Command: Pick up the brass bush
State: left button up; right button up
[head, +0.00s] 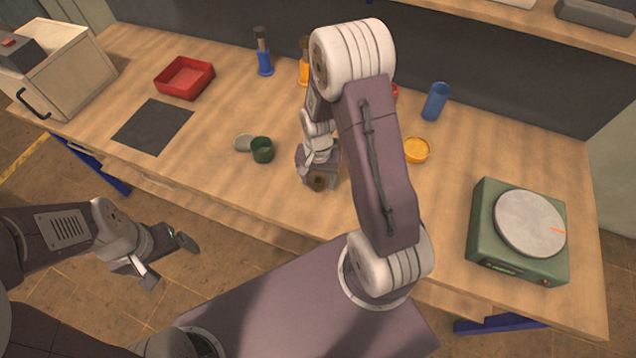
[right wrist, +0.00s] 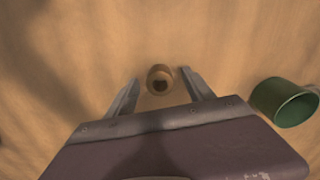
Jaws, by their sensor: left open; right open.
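The brass bush (right wrist: 160,78) is a small brown ring with a dark bore, standing on the wooden bench. In the head view the bush (head: 317,183) shows just below my right gripper, partly covered by it. My right gripper (right wrist: 161,80) is open. Its two fingers lie on either side of the bush in the right wrist view, with a gap on both sides; how high the tips are above the bench I cannot tell. My left gripper (head: 171,263) is open and empty, off the bench's front edge at the lower left.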

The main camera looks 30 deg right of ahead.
jog(key=shift+f, duration=0.5)
grip_shut()
jog(key=shift+r, duration=0.1)
jog(key=shift+w+r, duration=0.1)
jog(key=shift+r, duration=0.35)
notch_tip(320, 180, up, 3)
jog(key=shift+f, duration=0.1)
jog(key=s+a+r+p, duration=0.1)
jog(key=s+a+r, duration=0.5)
jog(key=s, duration=0.4)
jog(key=shift+r, duration=0.6)
